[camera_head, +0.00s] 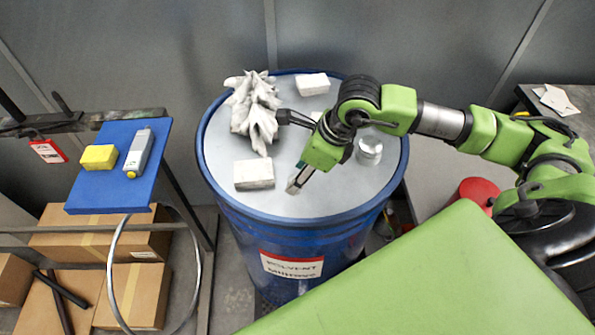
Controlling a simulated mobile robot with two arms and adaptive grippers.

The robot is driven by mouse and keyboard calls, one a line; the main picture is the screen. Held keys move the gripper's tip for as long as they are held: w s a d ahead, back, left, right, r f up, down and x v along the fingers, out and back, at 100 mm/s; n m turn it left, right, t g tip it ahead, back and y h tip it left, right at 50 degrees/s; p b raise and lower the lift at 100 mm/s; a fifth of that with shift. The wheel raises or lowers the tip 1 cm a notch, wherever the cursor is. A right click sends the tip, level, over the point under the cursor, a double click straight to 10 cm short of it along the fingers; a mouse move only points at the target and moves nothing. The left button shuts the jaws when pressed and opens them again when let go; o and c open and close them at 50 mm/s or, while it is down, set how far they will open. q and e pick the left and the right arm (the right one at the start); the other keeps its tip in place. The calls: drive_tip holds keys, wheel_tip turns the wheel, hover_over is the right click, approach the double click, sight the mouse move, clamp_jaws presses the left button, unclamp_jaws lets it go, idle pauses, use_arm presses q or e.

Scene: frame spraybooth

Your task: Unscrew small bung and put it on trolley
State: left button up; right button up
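A blue drum (290,240) with a grey lid (220,150) and a "solvent" label stands in the centre. My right gripper (289,152) reaches over the lid from the right, its two fingers spread wide apart with nothing visible between them. A short silver cylinder (370,150) stands on the lid just right of the gripper; I cannot tell whether it is a bung. No small bung can be clearly made out; the gripper and arm cover part of the lid. No trolley is plainly identifiable; a blue tray (88,190) sits on a dark frame at left. My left gripper is out of view.
A crumpled grey rag (254,108) and pale blocks (254,175) (313,84) lie on the lid. The tray holds a yellow block (99,157) and a grey device (139,153). Cardboard boxes (135,296) stand below. A red round object (479,191) is at right.

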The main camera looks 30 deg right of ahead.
drive_tip(key=shift+w+a+f, duration=0.1)
drive_tip(key=shift+f, duration=0.45)
drive_tip(key=shift+w+f, duration=0.1)
drive_tip(key=c, duration=1.1)
drive_tip(key=shift+o, duration=1.2)
drive_tip(key=shift+c, duration=1)
drive_tip(key=shift+w+f+n+g+y+b, duration=0.15)
drive_tip(key=shift+n+g+y+b, duration=0.15)
drive_tip(key=shift+n+b, duration=0.7)
drive_tip(key=shift+n+g, duration=0.3)
drive_tip(key=shift+n, duration=0.7)
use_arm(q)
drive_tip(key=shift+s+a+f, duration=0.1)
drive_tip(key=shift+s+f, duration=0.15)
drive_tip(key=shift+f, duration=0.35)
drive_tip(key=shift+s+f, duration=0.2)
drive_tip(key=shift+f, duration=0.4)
use_arm(e)
drive_tip(key=shift+r+n+y, duration=0.2)
drive_tip(key=shift+n+y, duration=0.1)
